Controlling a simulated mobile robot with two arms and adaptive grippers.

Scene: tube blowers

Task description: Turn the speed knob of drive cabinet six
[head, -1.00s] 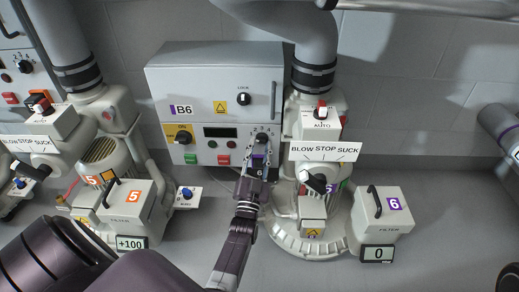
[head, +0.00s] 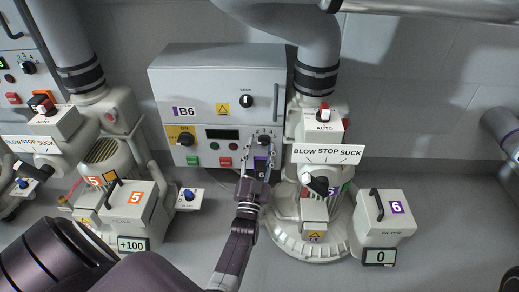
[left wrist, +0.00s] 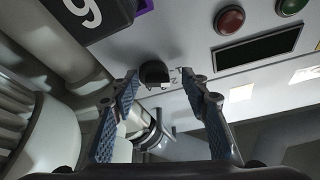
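Drive cabinet six is the light grey box (head: 225,88) marked B6. Its speed knob (head: 264,140) is a small black dial with numbers over it, at the lower right of the front. In the left wrist view the dark knob (left wrist: 154,73) shows just beyond the fingertips, nearer the left finger. My left gripper (head: 260,149) is open, in front of the cabinet, with its fingertips around the knob's lower sides. In the left wrist view, the open gripper (left wrist: 161,80) has a gap between its fingers; contact with the knob cannot be told. My right gripper is not in view.
Blower five (head: 115,160) stands on the left.

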